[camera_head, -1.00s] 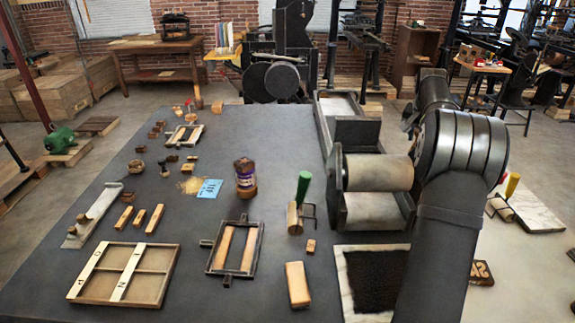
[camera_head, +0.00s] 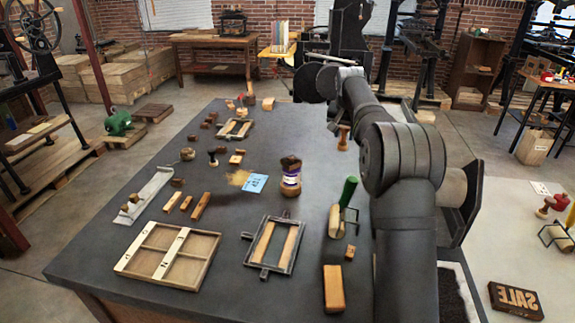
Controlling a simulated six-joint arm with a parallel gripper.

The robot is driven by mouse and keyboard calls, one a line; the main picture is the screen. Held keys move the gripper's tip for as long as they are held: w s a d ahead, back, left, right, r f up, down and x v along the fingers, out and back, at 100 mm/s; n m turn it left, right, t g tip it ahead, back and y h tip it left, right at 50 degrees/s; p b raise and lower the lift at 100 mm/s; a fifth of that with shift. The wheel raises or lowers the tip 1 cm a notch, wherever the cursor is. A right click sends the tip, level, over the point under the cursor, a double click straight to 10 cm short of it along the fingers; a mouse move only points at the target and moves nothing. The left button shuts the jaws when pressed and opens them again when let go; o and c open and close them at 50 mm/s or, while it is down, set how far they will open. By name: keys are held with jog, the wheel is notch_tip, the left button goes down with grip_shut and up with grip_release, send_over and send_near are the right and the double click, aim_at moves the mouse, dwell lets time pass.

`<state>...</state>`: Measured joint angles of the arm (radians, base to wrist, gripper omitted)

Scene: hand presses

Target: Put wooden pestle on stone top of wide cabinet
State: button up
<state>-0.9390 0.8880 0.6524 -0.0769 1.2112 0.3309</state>
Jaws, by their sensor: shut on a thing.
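The wide cabinet has a long dark grey stone top (camera_head: 110,235) with brown wood showing below its near edge. My arm reaches from the lower right away over this top. My gripper (camera_head: 340,125) is small and far off, past the middle of the top and near its right side. It points down and is shut on the wooden pestle (camera_head: 343,138), a brown turned piece held about upright. The fingertips are too small to make out. I cannot tell whether the pestle's lower end touches the stone.
Nearer are a green-handled roller (camera_head: 347,192), a metal frame (camera_head: 272,245), a wooden tray (camera_head: 205,250) and a wooden block (camera_head: 333,288). Clear stone lies around the far middle.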

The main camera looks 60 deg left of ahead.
notch_tip(320, 180, down, 14)
jog(key=shift+w+r, duration=0.1)
dwell(0.5)
jog(key=o, duration=1)
jog(key=shift+o, duration=0.2)
jog(key=v, duration=1.2)
jog(key=shift+w, duration=0.1)
